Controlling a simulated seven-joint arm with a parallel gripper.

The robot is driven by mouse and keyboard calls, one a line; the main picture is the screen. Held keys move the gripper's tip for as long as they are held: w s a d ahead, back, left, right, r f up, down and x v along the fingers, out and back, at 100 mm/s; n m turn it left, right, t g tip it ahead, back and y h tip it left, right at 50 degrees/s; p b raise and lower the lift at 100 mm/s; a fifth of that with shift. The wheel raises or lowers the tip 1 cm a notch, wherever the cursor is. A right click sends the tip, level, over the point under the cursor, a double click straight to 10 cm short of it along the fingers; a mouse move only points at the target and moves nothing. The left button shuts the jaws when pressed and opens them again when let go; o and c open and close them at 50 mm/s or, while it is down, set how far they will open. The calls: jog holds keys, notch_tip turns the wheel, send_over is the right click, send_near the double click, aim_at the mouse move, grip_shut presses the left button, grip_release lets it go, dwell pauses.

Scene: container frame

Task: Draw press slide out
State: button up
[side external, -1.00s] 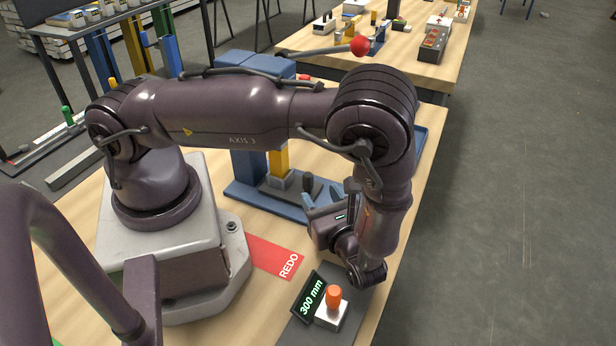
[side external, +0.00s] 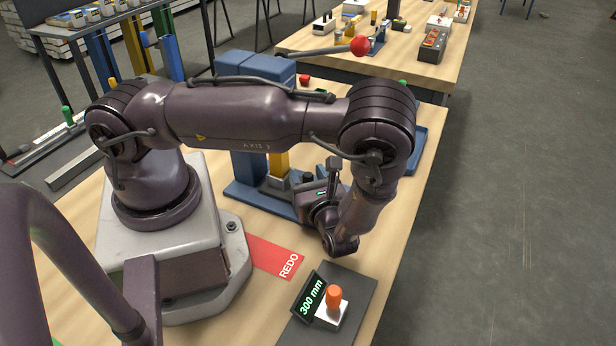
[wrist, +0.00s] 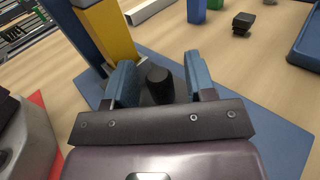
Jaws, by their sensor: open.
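The press has a blue column (side external: 250,170), a yellow ram (side external: 279,162), a blue base plate (side external: 250,200) and a lever ending in a red ball (side external: 360,46). In the wrist view, a black knob (wrist: 158,88), apparently the slide's handle, stands upright in front of the ram. My gripper (wrist: 161,70) is open, with one blue finger on each side of the knob. Gaps show between knob and fingers. In the side view my gripper (side external: 312,203) is low beside the press; the wrist partly hides the slide and base.
A dark plate with an orange knob (side external: 334,298) and a "300 mm" display (side external: 308,297) lies nearer the camera. A red REDO card (side external: 275,257) lies on the table. A blue tray (side external: 418,150) stands right of the press.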

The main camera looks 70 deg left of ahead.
grip_shut()
jog(key=shift+w+d, duration=3.6)
jog(key=shift+w, duration=0.05)
jog(key=shift+c, duration=1.3)
grip_release()
jog(key=shift+o, duration=1.3)
jog(key=shift+s, duration=0.1)
jog(key=d, duration=1.3)
